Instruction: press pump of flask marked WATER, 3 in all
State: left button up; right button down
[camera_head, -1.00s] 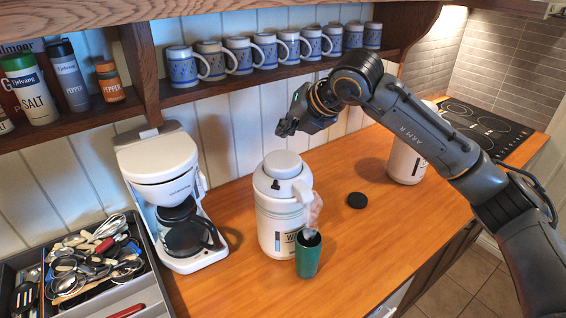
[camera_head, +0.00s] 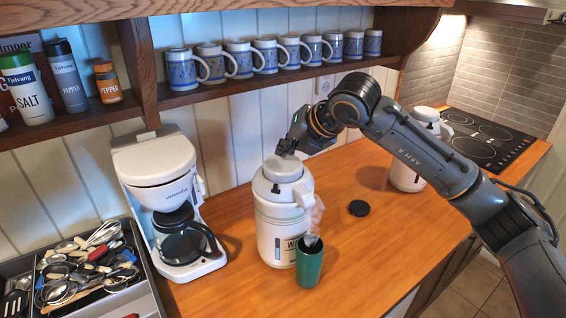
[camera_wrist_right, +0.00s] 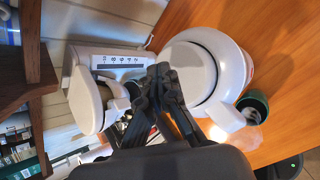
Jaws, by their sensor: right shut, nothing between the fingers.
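My right gripper (camera_head: 285,149) is shut and empty, fingertips pointing down just over the pump top. I cannot tell whether they touch it. In the right wrist view the closed fingertips (camera_wrist_right: 160,72) show beside the pump top. The cup stands at the flask's front right, under its spout side. My left gripper is out of view.
A second white flask (camera_head: 404,177) stands farther right, partly behind my right arm. A black disc (camera_head: 358,208) lies on the counter. A coffee maker (camera_head: 160,180) and a utensil tray (camera_head: 143,291) stand left. A shelf with several mugs (camera_head: 240,58) runs behind.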

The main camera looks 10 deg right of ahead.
aim_at(283, 163)
jog(key=shift+f, duration=0.1)
dwell(0.7)
jog(key=shift+f+b, duration=0.25)
jog(key=shift+b, duration=0.4)
jog(key=shift+s+f+b, duration=0.15)
jog(key=shift+f+b, duration=1)
jog(key=shift+f, duration=0.1)
dwell(0.6)
jog(key=shift+r, duration=0.1)
jog(key=shift+r+p, duration=0.8)
jog(key=shift+r, duration=0.65)
jog(key=shift+r, duration=0.15)
